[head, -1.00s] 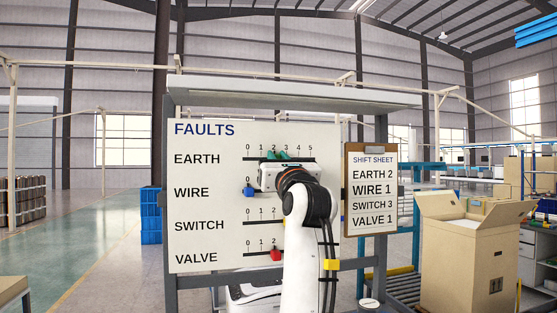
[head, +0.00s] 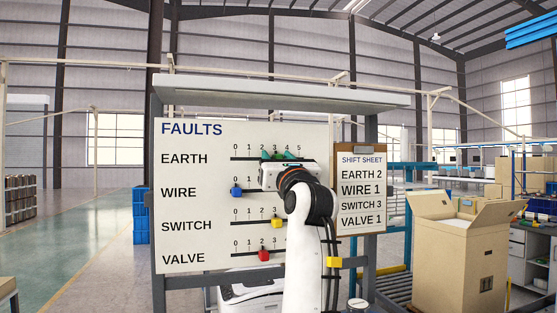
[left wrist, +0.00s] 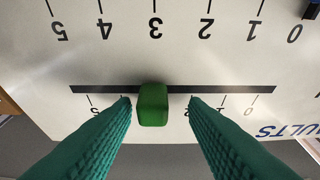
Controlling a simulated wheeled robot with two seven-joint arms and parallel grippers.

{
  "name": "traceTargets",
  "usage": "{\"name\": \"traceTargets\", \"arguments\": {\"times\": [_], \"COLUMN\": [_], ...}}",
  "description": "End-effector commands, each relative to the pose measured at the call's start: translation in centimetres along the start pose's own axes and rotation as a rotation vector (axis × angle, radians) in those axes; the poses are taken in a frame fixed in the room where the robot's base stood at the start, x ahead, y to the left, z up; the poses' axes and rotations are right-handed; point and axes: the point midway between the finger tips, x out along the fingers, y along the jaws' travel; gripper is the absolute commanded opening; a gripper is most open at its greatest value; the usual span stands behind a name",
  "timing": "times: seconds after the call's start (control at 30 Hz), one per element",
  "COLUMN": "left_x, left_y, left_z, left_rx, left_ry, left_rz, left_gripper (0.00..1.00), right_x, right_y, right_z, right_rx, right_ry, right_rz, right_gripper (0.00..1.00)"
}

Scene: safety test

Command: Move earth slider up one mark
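The fault board (head: 185,145) has an EARTH row at the top, with a dark slot and a 0 to 5 scale. In the left wrist view, which shows the board upside down, the green earth slider (left wrist: 153,104) sits at about mark 3, its number hidden behind it. My left gripper (left wrist: 159,99) is open around the slider, with a teal finger on each side and a visible gap to each. In the head view my left gripper (head: 276,155) covers part of the EARTH row. My right gripper is out of view.
Below are the blue wire slider (head: 236,190), yellow switch slider (head: 277,222) and red valve slider (head: 263,254). A shift sheet (head: 361,163) on the right reads EARTH 2, WIRE 1, SWITCH 3, VALVE 1. An open carton (head: 460,260) stands at right.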

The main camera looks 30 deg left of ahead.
Motion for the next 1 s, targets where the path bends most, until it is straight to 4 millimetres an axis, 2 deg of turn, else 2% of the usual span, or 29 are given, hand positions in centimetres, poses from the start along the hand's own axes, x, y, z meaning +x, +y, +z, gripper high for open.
{"name": "traceTargets", "arguments": {"times": [0.17,0.27,0.5,0.7,0.83,1.0], "left_x": [-0.3,-1.3,-6.3,-10.1,-11.4,-12.1], "left_y": [0.0,0.1,0.1,0.0,-0.1,-0.1], "left_z": [0.1,0.3,0.6,0.4,0.2,0.0], "left_rx": [-0.001,-0.003,-0.005,-0.004,-0.002,-0.001], "left_ry": [0.0,0.001,0.001,0.0,0.0,0.0], "left_rz": [0.001,0.002,0.004,0.003,0.002,0.0], "left_gripper": [0.4,0.4,0.4,0.4,0.4,0.4], "right_x": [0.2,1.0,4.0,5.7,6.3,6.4], "right_y": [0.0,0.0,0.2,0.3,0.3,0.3], "right_z": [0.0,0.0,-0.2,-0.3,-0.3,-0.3], "right_rx": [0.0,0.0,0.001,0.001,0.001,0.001], "right_ry": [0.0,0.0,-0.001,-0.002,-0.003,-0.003], "right_rz": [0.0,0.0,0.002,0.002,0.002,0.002], "right_gripper": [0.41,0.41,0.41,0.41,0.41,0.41]}}
